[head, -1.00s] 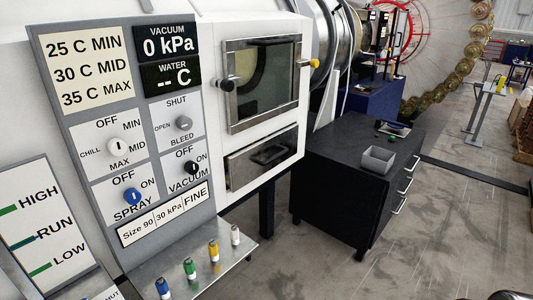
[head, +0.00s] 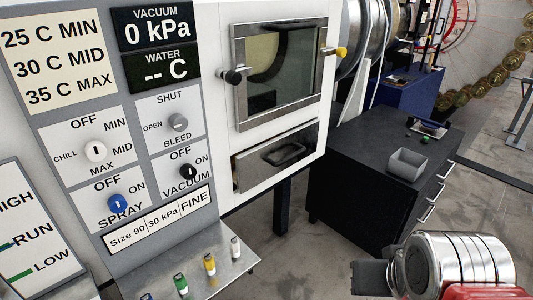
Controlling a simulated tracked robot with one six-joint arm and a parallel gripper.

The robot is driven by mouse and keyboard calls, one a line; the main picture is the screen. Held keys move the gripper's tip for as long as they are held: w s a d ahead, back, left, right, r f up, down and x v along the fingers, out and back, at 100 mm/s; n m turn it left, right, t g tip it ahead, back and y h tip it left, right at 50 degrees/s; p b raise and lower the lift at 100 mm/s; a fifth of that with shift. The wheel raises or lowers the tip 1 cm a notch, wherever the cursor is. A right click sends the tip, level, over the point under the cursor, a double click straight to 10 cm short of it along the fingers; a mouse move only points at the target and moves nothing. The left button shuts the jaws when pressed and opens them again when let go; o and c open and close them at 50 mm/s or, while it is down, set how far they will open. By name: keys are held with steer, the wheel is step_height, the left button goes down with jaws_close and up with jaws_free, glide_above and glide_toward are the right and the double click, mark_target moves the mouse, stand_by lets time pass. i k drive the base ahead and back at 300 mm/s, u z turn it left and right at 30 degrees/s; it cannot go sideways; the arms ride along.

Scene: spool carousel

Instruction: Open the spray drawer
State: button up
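A steel-framed drawer front (head: 245,180) with a dark recessed handle (head: 286,154) sits in the white machine, just below the windowed door. It appears closed, flush with the machine face. No label marks it as the spray drawer. On the grey panel to its left, a blue knob (head: 118,203) is labelled SPRAY, with OFF and ON marks. My gripper (head: 368,278) is at the lower right, a dark block ahead of my silver wrist. It is well apart from the drawer, to the right and lower in the picture. Its fingers are not clear enough to read.
The windowed door (head: 278,72) has a black knob and a yellow-tipped latch. A black cabinet (head: 345,195) with side drawers stands right of the machine, bearing a grey tray (head: 407,170). A metal shelf (head: 225,272) with several coloured vials juts out below the panel.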

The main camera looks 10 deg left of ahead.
mark_target(251, 167)
steer(key=u, duration=0.4)
steer(key=i, duration=0.5)
steer(key=u, duration=0.65)
steer(key=i, duration=0.5)
steer(key=u, duration=0.35)
